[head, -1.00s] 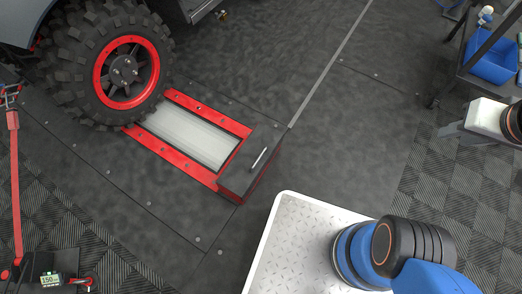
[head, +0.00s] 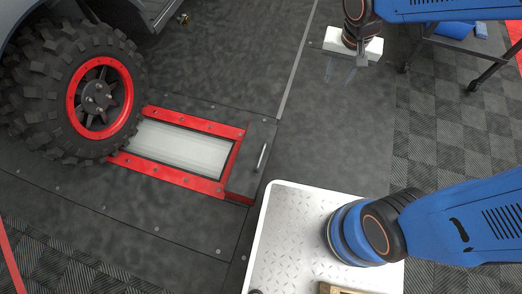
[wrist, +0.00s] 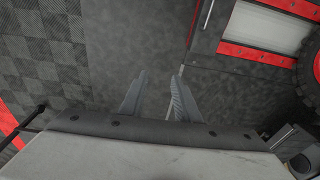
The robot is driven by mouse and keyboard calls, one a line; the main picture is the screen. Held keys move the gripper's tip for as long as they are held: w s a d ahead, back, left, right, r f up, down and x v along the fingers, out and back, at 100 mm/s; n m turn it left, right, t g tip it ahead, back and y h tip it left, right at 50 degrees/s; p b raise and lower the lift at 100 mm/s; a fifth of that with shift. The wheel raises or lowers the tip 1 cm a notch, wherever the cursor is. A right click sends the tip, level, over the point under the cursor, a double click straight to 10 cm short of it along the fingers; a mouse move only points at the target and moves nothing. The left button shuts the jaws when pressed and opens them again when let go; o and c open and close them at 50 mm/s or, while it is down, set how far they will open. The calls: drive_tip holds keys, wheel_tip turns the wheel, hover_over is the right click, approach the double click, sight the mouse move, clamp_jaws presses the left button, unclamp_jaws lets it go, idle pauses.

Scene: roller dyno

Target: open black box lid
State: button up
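The black box (head: 255,143) sits at the right end of the red-framed roller bed, with a silver bar handle (head: 262,157) on its top. Its lid looks closed. My gripper (head: 340,72) is up and to the right of the box in the head view, apart from it and pointing down over the dark floor. In the wrist view its two grey fingers (wrist: 158,77) are spread with nothing between them. The box (wrist: 214,28) and its handle (wrist: 207,14) show at the top of that view, right of the fingers.
A large tyre (head: 92,90) with a red rim stands at the left end of the rollers (head: 180,147). My own base plate fills the bottom middle. A dark stand (head: 445,50) is at the upper right. Floor between gripper and box is clear.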

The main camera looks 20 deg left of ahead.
drive_tip(key=a+f, duration=0.6)
drive_tip(key=a, duration=0.2)
drive_tip(key=g+h, duration=0.2)
hover_over(261, 155)
drive_tip(key=a, duration=0.4)
wheel_tip(261, 155, down, 20)
drive_tip(key=d+f, duration=0.1)
drive_tip(key=f, duration=0.4)
drive_tip(key=d+f, duration=0.1)
drive_tip(key=f, duration=0.4)
drive_tip(key=d+f, duration=0.1)
drive_tip(key=f, duration=0.5)
drive_tip(key=shift+w+d, duration=0.1)
drive_tip(key=shift+d, duration=0.15)
drive_tip(key=shift+c, duration=0.6)
drive_tip(key=shift+r, duration=0.1)
clamp_jaws()
